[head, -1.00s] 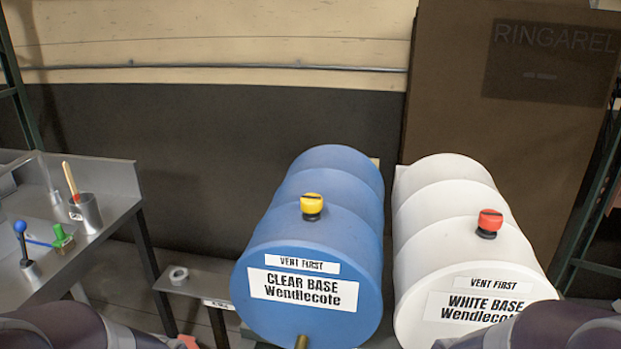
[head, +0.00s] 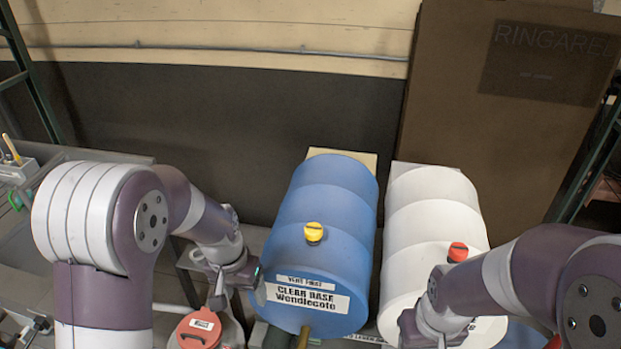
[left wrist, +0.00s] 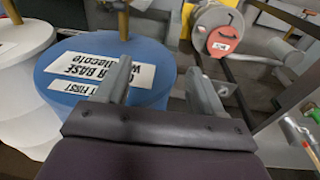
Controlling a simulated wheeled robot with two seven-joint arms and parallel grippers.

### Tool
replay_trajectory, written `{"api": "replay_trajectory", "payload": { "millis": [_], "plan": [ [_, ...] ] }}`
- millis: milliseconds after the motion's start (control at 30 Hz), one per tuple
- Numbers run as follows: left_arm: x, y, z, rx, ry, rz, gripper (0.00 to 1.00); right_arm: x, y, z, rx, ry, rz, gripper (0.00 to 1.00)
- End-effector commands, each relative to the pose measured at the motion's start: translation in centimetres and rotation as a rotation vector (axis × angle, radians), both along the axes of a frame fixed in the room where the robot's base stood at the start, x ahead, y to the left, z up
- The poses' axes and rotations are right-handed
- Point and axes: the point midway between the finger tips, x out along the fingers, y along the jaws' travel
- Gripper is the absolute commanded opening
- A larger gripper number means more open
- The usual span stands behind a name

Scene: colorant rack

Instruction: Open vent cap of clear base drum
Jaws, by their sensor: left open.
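The blue clear base drum (head: 325,262) lies on its side in the head view, its labelled end facing me. Its yellow vent cap (head: 314,232) sits on top near that end, and nothing touches it. My left gripper (head: 240,290) is open and empty, to the left of the drum's front end and below cap height. The left wrist view (left wrist: 160,68) shows its two fingers apart, with the blue drum (left wrist: 150,62) and its upside-down label beyond. My right gripper (head: 440,335) is low in front of the white drum; its fingers are not clear.
The white drum (head: 435,215) with a red cap (head: 458,252) lies right of the blue one. A brass-coloured tap (head: 303,337) sticks out under the blue drum's label. The space above both drums is clear.

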Motion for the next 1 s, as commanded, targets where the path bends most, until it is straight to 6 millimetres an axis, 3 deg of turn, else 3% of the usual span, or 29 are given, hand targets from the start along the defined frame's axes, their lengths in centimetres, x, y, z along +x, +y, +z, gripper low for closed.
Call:
{"api": "replay_trajectory", "payload": {
  "millis": [33, 200, 300, 433, 633, 867, 967, 1000],
  "plan": [
    [2.0, -0.9, 5.5, -0.016, -0.007, -0.066, 0.68, 0.0, 0.0, 5.6, 0.0, 0.0, 0.0, 0.43],
    [8.7, -4.6, 12.8, -0.094, -0.074, -0.402, 0.68, 0.0, 0.0, 12.2, 0.0, 0.001, 0.0, 0.43],
    [11.8, -6.8, 14.9, -0.143, -0.15, -0.658, 0.68, 0.0, 0.0, 12.8, 0.0, 0.0, 0.0, 0.43],
    [13.5, -8.3, 16.8, -0.172, -0.25, -0.922, 0.68, -0.1, 0.0, 11.7, 0.0, 0.002, 0.0, 0.43],
    [12.9, -8.9, 16.3, -0.181, -0.273, -1.119, 0.68, 0.0, 0.0, 11.0, 0.0, 0.001, 0.0, 0.43],
    [13.2, -10.7, 10.6, -0.178, -0.274, -1.125, 0.68, 0.0, 0.0, 5.5, 0.0, 0.001, 0.0, 0.43],
    [13.4, -11.6, 9.0, -0.178, -0.272, -1.124, 0.68, 0.0, 0.0, 5.5, 0.0, 0.001, 0.0, 0.43],
    [13.4, -12.0, 9.4, -0.178, -0.27, -1.123, 0.68, -0.1, 0.0, 7.3, 0.0, 0.002, 0.0, 0.43]
  ]
}}
